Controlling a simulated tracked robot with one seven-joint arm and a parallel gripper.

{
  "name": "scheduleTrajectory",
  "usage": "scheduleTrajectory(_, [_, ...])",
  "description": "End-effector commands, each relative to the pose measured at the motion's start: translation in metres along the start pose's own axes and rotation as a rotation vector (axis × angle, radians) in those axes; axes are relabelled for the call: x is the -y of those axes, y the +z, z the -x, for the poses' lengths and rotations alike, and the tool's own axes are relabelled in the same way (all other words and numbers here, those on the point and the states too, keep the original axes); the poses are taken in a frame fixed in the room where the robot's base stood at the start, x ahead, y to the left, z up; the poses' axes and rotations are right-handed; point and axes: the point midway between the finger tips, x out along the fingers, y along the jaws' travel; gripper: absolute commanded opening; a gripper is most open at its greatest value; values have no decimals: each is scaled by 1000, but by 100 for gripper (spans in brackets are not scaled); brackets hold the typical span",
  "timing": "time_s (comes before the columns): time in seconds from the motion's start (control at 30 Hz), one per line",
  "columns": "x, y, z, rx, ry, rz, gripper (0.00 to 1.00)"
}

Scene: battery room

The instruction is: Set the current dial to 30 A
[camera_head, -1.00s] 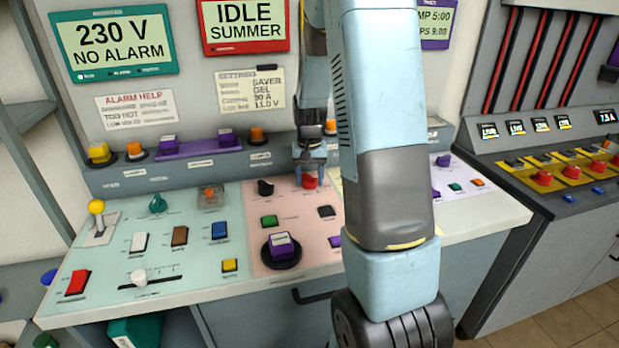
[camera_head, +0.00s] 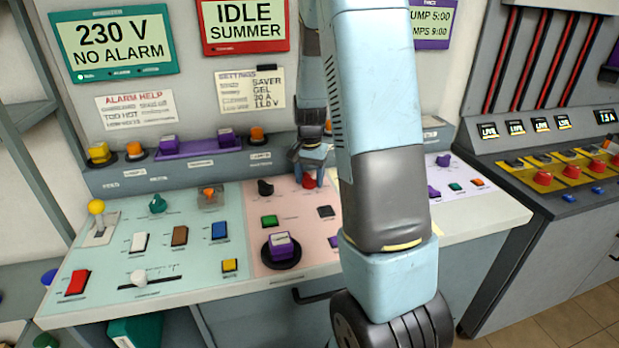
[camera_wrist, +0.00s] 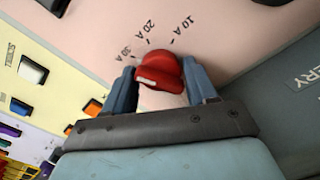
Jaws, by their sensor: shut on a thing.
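The red current dial (camera_head: 309,182) sits on the pink section of the sloped console, and it also shows in the wrist view (camera_wrist: 161,66). Marks 10 A, 20 A and 30 A are printed around it in the wrist view, with 30 A at the left of the arc. The dial has a pale line on its near face; I cannot tell for sure which mark it is set to. My gripper (camera_wrist: 160,86) is shut on the dial, one blue finger on each side. In the head view, my gripper (camera_head: 312,160) reaches down over the dial, partly covering it.
A black knob (camera_head: 265,187) is left of the dial, with a green button (camera_head: 269,221) and dark button (camera_head: 326,212) below. A purple button (camera_head: 280,245) on a round black base is nearer. A settings card (camera_head: 250,90) hangs behind.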

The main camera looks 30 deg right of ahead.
Motion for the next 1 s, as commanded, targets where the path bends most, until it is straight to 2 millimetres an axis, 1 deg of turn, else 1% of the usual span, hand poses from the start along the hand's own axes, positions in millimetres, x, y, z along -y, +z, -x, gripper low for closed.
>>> scheduleTrajectory(0.13, [1, 0, 1, -1, -2, 2, 26])
scheduleTrajectory(0.17, [1, 0, 1, -1, -2, 2, 58])
scheduleTrajectory(0.33, [1, 0, 0, -1, -1, 2, 74])
scheduleTrajectory(0.57, [0, 0, 1, -1, -1, 2, 74])
scheduleTrajectory(0.67, [1, 0, 5, -1, -1, 2, 74])
scheduleTrajectory(0.77, [1, 0, 15, -3, -3, 3, 74])
scheduleTrajectory(0.83, [1, -1, 26, -4, -3, 2, 74])
scheduleTrajectory(1.0, [1, 0, 60, -4, -4, 2, 74])
